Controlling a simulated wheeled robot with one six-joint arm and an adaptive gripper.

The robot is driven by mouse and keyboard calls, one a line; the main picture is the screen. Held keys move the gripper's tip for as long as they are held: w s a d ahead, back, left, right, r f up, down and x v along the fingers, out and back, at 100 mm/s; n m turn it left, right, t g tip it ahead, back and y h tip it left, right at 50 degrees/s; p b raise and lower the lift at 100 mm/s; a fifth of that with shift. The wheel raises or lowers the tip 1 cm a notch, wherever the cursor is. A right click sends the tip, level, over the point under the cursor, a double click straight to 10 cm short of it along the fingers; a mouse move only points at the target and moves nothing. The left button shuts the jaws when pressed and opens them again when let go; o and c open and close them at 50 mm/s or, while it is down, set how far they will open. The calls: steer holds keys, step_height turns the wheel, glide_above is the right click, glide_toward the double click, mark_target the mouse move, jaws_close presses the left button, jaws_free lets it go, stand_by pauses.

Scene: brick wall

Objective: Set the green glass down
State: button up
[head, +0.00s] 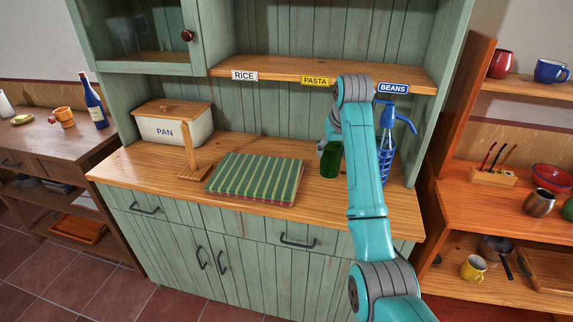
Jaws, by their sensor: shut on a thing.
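The green glass (330,160) is in the head view, right of the middle, at the end of my arm. It is dark green and looks upright. My gripper (327,143) is shut on it, and my arm hides part of the gripper and the glass's right side. The glass is over the wooden counter (240,202) of the green cupboard, right of a green striped folded cloth. I cannot tell whether its base touches the counter.
The striped cloth (256,177), a wooden stand (194,155) and a PAN box (175,124) occupy the counter's left and middle. A blue spray bottle (392,124) and blue basket (386,163) stand behind my arm. A labelled shelf (276,70) hangs above.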

step_height(320, 180, down, 10)
stand_by(0.6)
steer(key=shift+f, duration=0.1)
steer(key=o, duration=1.3)
